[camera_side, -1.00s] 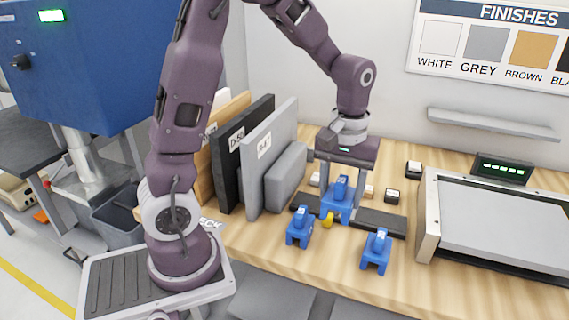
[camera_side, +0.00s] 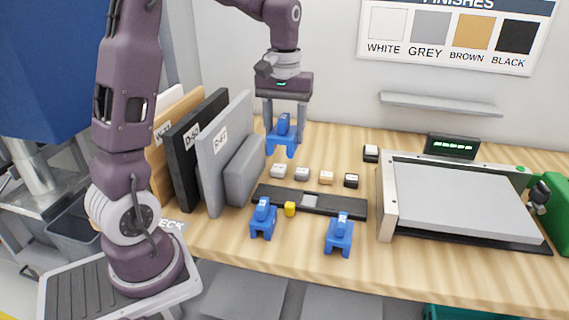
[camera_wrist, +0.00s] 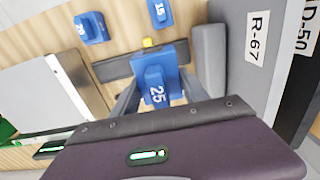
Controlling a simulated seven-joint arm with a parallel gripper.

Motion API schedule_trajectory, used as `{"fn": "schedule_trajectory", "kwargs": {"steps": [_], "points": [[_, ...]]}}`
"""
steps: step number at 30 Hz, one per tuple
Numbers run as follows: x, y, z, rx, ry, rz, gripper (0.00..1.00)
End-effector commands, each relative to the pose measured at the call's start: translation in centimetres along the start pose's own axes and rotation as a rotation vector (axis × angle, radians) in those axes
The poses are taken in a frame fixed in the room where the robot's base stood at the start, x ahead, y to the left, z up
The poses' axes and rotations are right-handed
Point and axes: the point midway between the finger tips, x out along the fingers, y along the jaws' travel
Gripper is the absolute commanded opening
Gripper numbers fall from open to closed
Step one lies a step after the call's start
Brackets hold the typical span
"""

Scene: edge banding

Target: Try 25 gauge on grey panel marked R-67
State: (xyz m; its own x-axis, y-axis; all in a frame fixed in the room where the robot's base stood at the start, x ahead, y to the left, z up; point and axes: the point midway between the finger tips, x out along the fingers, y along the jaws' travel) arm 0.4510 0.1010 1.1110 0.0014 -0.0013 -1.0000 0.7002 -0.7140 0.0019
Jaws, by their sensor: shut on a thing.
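My gripper (camera_side: 284,128) is shut on a blue gauge, the 25 gauge (camera_side: 282,140), and holds it above the table's rear part. The wrist view shows the number 25 on this gauge (camera_wrist: 157,92) between my fingers. The grey panel (camera_side: 226,148) stands upright to the left of my gripper, with a label reading R-67 in the wrist view (camera_wrist: 256,38). A grey block (camera_side: 245,170) stands against its right side. The gauge is apart from the panel. Two other blue gauges stand at the front, the left one (camera_side: 263,220) and the right one (camera_side: 339,236).
A dark strip (camera_side: 335,207) lies behind the front gauges, with a yellow piece (camera_side: 290,209) beside it. Several small blocks (camera_side: 302,174) sit in a row behind it. A black panel (camera_side: 190,155) and a brown panel (camera_side: 160,150) stand left. A framed tray (camera_side: 460,200) is at right.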

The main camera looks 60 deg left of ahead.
Motion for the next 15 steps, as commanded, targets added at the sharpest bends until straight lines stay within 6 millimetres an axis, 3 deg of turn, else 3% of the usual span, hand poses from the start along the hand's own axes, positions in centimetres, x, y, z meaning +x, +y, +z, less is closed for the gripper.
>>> {"fn": "schedule_trajectory", "kwargs": {"steps": [3, 9, 15], "points": [[-4.1, -4.8, -3.6, -0.016, 0.008, 0.002, 0.06], [-10.1, -12.4, -5.8, -0.016, 0.006, -0.001, 0.06], [-12.4, -15.4, -5.7, -0.011, 0.001, -0.002, 0.06]]}}
